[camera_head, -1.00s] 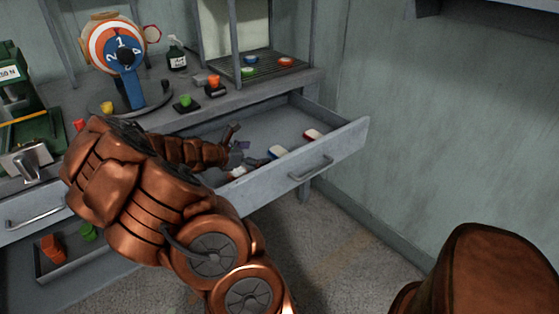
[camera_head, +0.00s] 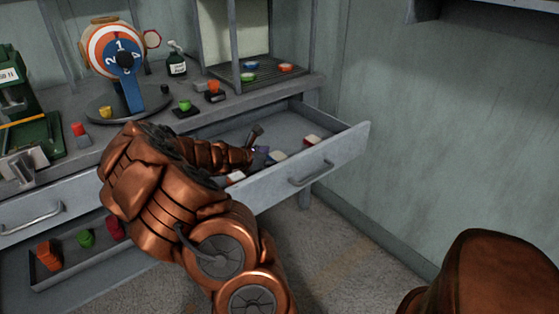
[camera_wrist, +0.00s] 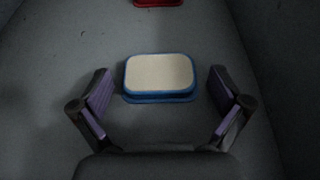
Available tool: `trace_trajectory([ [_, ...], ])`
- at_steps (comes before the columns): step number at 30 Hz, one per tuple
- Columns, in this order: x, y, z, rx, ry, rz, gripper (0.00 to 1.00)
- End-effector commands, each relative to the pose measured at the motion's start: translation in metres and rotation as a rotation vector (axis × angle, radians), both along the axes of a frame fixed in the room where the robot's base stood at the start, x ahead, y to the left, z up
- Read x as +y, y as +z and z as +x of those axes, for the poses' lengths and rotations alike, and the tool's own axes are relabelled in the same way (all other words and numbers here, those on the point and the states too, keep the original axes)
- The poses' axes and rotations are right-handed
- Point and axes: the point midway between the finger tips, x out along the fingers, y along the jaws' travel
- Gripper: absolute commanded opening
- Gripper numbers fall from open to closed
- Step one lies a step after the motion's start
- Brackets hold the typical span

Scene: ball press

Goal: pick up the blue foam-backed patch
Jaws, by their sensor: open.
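The blue foam-backed patch (camera_wrist: 159,77) lies in the open drawer with its cream face up and its blue rim showing, in the wrist view. In the head view the patch (camera_head: 278,155) sits just to the right of my gripper (camera_head: 260,152). In the wrist view my gripper (camera_wrist: 160,102) is open, with one purple-padded finger on each side of the patch's near part. I see gaps between the fingers and the patch. The fingers are partly hidden by my arm in the head view.
A red patch (camera_wrist: 157,2) lies farther along the drawer, also seen in the head view (camera_head: 311,140). Another pale patch (camera_head: 236,177) lies left of my gripper by the front wall. The drawer's front wall (camera_head: 300,176) and side walls bound the space.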

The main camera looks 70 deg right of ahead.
Motion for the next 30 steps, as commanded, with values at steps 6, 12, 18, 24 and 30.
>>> trace_trajectory([
  [6, -0.0010, 0.0001, -0.0003, -0.001, 0.001, -0.001, 1.00],
  [12, -0.0009, 0.0001, 0.0000, -0.001, 0.001, -0.001, 0.83],
  [18, -0.0009, 0.0002, 0.0003, -0.001, 0.001, -0.001, 0.62],
  [24, -0.0009, 0.0001, 0.0004, -0.001, 0.001, -0.001, 0.54],
  [30, -0.0008, 0.0064, 0.0007, -0.003, 0.002, -0.001, 0.53],
])
